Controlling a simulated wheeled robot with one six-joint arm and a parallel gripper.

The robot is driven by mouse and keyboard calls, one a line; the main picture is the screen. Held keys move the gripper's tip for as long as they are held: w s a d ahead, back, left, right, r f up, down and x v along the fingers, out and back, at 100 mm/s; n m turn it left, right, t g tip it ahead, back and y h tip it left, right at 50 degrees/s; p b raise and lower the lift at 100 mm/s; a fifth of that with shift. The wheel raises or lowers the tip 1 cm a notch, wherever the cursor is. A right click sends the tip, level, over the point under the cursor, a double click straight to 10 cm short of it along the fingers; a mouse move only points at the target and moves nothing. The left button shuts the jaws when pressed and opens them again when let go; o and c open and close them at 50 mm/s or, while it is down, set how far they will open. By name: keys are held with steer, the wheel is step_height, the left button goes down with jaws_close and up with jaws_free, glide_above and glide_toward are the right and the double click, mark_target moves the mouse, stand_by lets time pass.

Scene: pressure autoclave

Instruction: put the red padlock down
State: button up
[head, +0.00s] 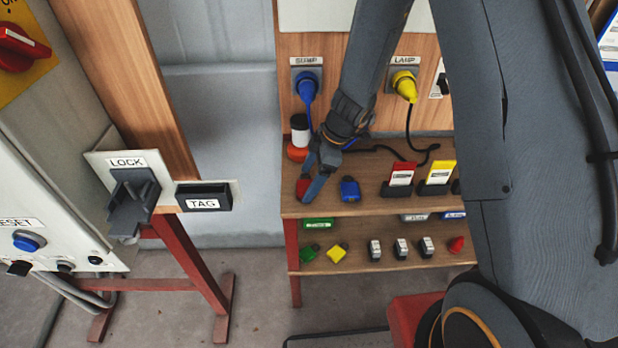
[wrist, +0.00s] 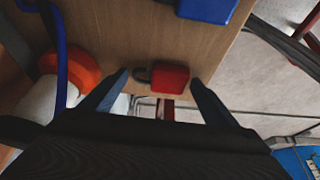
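The red padlock (head: 302,186) is at the left front of the upper wooden shelf (head: 370,208), left of a blue padlock (head: 349,189). In the wrist view the red padlock (wrist: 170,78) lies between my fingertips, its dark shackle toward the left finger. My gripper (wrist: 161,77) is open around it, with a small gap visible beside the body on the right. In the head view my gripper (head: 311,182) points down over the shelf and partly covers the padlock. Its underside is hidden, so its contact with the shelf is hard to see.
An orange-and-white item (head: 299,140) stands close behind my gripper. Red (head: 400,178) and yellow (head: 437,175) tagged items stand to the right. The lower shelf (head: 375,262) holds small padlocks and other pieces. The LOCK (head: 133,195) and TAG (head: 203,197) holders are at left.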

steer(key=shift+o, duration=0.2)
steer(key=shift+r, duration=0.15)
steer(key=shift+w+d+r, duration=0.1)
steer(key=shift+r, duration=0.2)
steer(key=b+v, duration=0.2)
steer(key=v, duration=0.9)
steer(key=s+d+r+m+h, duration=0.1)
steer(key=s+d+m+h, duration=0.1)
steer(key=s+d+m, duration=0.3)
steer(key=s+d+r+m+h, duration=0.2)
steer(key=s+d+m, duration=0.3)
steer(key=s+m, duration=0.7)
steer(key=shift+m+t+h, duration=0.3)
steer(key=shift+s, duration=0.1)
